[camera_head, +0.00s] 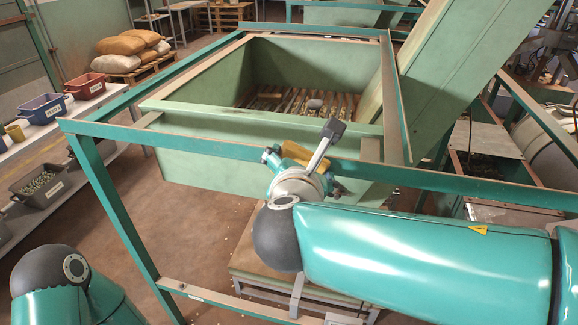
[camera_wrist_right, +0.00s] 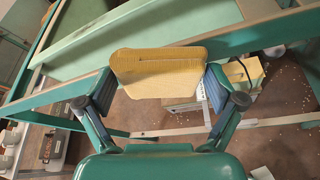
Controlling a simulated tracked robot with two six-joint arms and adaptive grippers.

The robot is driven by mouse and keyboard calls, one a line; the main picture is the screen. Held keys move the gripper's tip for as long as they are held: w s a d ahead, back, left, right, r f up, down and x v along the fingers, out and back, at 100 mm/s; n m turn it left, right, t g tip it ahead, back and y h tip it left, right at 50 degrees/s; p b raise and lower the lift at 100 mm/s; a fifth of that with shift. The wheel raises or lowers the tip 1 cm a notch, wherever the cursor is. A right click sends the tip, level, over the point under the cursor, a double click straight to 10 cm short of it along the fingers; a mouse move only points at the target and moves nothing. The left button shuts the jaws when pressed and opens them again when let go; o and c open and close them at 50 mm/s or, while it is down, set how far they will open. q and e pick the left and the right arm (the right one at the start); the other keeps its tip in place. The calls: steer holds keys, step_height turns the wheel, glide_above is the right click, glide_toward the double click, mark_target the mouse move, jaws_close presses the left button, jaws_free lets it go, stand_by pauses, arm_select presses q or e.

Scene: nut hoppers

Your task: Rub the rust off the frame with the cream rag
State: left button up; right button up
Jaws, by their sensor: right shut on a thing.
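My right gripper (camera_head: 302,168) is shut on a folded, yellowish-cream rag (camera_wrist_right: 158,72). Both fingers (camera_wrist_right: 160,92) press on its sides in the right wrist view. In the head view the rag (camera_head: 295,151) shows partly, behind my wrist. It is at the front rail of the teal frame (camera_head: 220,146), overlapping it in the picture; I cannot tell if it touches. The rail also crosses behind the rag in the right wrist view (camera_wrist_right: 255,38). Brown discolouration shows along some frame edges; rust under the rag is hidden. My left gripper is out of view.
A green hopper (camera_head: 215,150) stands inside the frame, with a sloping green chute (camera_head: 450,75) at right. A low bench (camera_head: 255,262) stands below my right arm. Bins (camera_head: 43,108) line a left shelf.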

steer(key=shift+d, duration=0.2)
steer(key=shift+a+r, duration=0.1)
steer(key=shift+w+a+p, duration=0.2)
steer(key=shift+w+a, duration=0.1)
steer(key=shift+a, duration=0.65)
steer(key=shift+w+a+p, duration=0.15)
steer(key=shift+w+a, duration=0.15)
steer(key=shift+a, duration=0.65)
steer(key=shift+s+a+b, duration=0.15)
steer(key=shift+s+a, duration=0.15)
steer(key=shift+s, duration=0.65)
steer(key=shift+s+a+b, duration=0.15)
steer(key=shift+s+a, duration=0.15)
steer(key=shift+s, duration=0.65)
steer(key=shift+s+a+b, duration=0.15)
steer(key=shift+s+a, duration=0.15)
steer(key=shift+s, duration=0.65)
steer(key=shift+s+a, duration=0.25)
steer(key=shift+s, duration=0.5)
steer(key=shift+s+a, duration=0.2)
steer(key=shift+s, duration=0.5)
